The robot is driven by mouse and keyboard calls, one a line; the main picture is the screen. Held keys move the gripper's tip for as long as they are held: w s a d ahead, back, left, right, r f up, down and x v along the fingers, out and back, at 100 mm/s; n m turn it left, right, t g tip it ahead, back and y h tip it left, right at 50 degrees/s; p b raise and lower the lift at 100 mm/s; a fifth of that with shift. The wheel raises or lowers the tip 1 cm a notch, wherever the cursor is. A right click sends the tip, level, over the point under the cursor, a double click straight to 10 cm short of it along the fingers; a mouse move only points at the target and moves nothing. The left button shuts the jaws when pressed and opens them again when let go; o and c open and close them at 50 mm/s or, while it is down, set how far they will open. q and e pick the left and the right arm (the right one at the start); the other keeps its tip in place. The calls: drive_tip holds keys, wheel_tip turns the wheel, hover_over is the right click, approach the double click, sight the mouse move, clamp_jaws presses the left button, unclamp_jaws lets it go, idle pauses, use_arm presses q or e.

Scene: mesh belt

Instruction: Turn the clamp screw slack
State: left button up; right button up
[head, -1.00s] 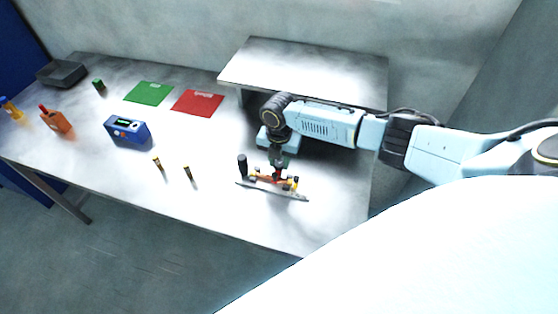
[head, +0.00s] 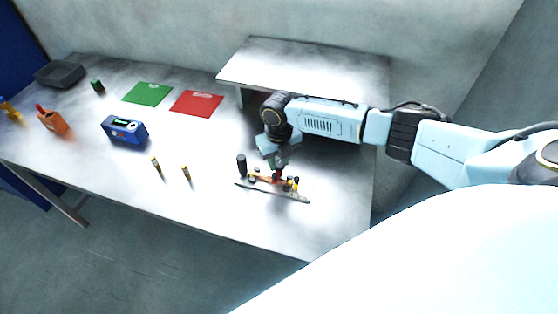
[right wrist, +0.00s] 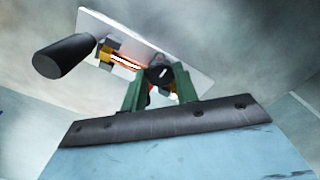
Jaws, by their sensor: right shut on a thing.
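The clamp fixture, a flat grey plate (head: 297,197) with a black upright handle (head: 241,166), lies near the table's front right. In the right wrist view the plate (right wrist: 200,58) and the black handle (right wrist: 63,56) show above the fingers. The clamp screw has a dark round head with a light mark (right wrist: 159,73). My right gripper (head: 278,172) reaches down onto the fixture. Its green fingers (right wrist: 160,86) are shut on the screw's head, one on each side. The screw's lower part is hidden. My left gripper is not in view.
A blue meter box (head: 125,130), two small yellow-and-dark pegs (head: 185,173), a green mat (head: 148,94) and a red mat (head: 197,103) lie to the left. A raised grey shelf (head: 310,68) stands behind my right arm. The table front between pegs and fixture is clear.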

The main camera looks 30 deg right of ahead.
sight(279, 164)
drive_tip(key=shift+n, duration=0.3)
drive_tip(key=o, duration=1)
wheel_tip(279, 164, up, 13)
drive_tip(key=shift+r, duration=0.2)
idle(0.5)
